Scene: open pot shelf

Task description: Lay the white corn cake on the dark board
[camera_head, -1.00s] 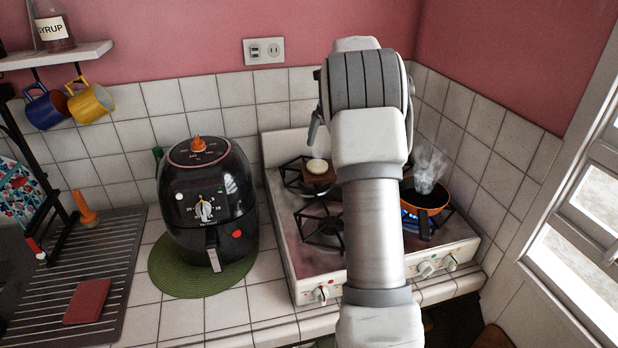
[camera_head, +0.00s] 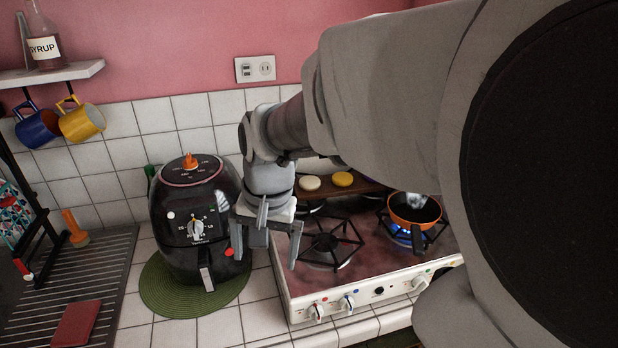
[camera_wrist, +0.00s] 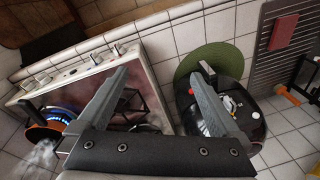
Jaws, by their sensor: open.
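The white corn cake (camera_head: 309,183) is a small pale round at the back of the stove in the head view. It appears to rest on the left end of a dark brown board (camera_head: 338,191), beside a yellow cake (camera_head: 343,179). My arm hides the board's right part. My gripper (camera_head: 267,250) is open and empty, pointing down between the air fryer and the stove's left front burner, in front of the cake and apart from it. In the wrist view my open gripper (camera_wrist: 158,75) has nothing between its fingers; I cannot make out the white cake there.
The black air fryer (camera_head: 192,225) stands close left of my gripper on a green mat (camera_head: 165,300). An orange pan (camera_head: 402,213) steams over a lit blue flame at the stove's right. A ribbed dark drainboard (camera_head: 105,275) with a red block (camera_head: 76,322) lies at left.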

